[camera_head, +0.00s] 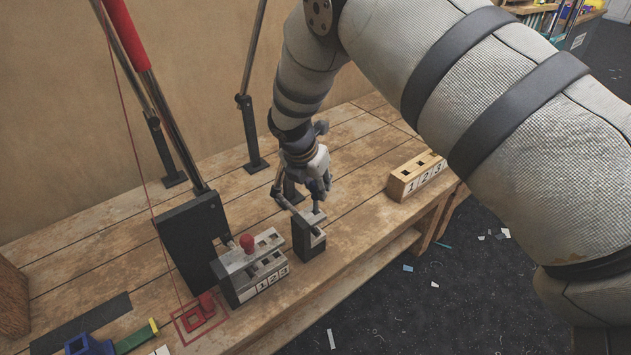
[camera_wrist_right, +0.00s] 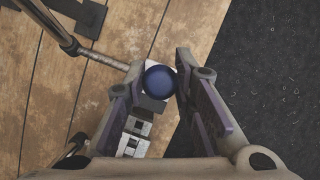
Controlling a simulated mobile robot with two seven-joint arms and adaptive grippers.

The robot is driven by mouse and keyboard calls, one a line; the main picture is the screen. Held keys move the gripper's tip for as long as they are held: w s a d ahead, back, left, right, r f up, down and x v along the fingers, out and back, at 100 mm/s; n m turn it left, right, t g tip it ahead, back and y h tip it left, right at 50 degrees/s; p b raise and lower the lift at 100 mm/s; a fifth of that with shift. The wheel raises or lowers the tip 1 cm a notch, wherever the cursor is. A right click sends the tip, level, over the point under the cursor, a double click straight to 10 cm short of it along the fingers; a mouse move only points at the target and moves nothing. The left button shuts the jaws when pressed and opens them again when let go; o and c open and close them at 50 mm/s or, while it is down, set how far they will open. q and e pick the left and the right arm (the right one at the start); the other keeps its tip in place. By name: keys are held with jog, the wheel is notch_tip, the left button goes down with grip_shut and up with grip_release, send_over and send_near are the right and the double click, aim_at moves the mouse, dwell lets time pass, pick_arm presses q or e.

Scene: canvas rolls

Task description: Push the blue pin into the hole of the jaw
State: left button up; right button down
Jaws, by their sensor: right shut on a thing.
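My right gripper (camera_head: 304,200) reaches down over a small dark block with a light top (camera_head: 308,238). In the right wrist view its fingers (camera_wrist_right: 160,85) are shut on the round blue head of the blue pin (camera_wrist_right: 158,82). The pin's shaft is hidden below the head, so I cannot tell whether its tip is in a hole. A grey jaw block (camera_head: 238,278) with square openings and the numbers 1 2 3 stands left of the dark block, with a red pin (camera_head: 247,243) in its top. My left gripper is not in view.
A wooden holder (camera_head: 416,176) numbered 1 2 3 stands at the right table edge. A black upright plate (camera_head: 190,240) and metal rods stand behind the grey block. Blue and red parts (camera_head: 90,346) lie at the front left.

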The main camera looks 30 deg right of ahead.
aim_at(314, 197)
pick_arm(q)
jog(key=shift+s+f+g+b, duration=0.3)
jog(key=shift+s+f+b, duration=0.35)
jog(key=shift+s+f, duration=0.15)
pick_arm(e)
jog(key=shift+f, duration=2.45)
jog(key=c, duration=1.3)
grip_release()
jog(key=shift+r, duration=0.1)
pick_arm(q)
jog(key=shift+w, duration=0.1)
pick_arm(e)
jog(key=v, duration=1.2)
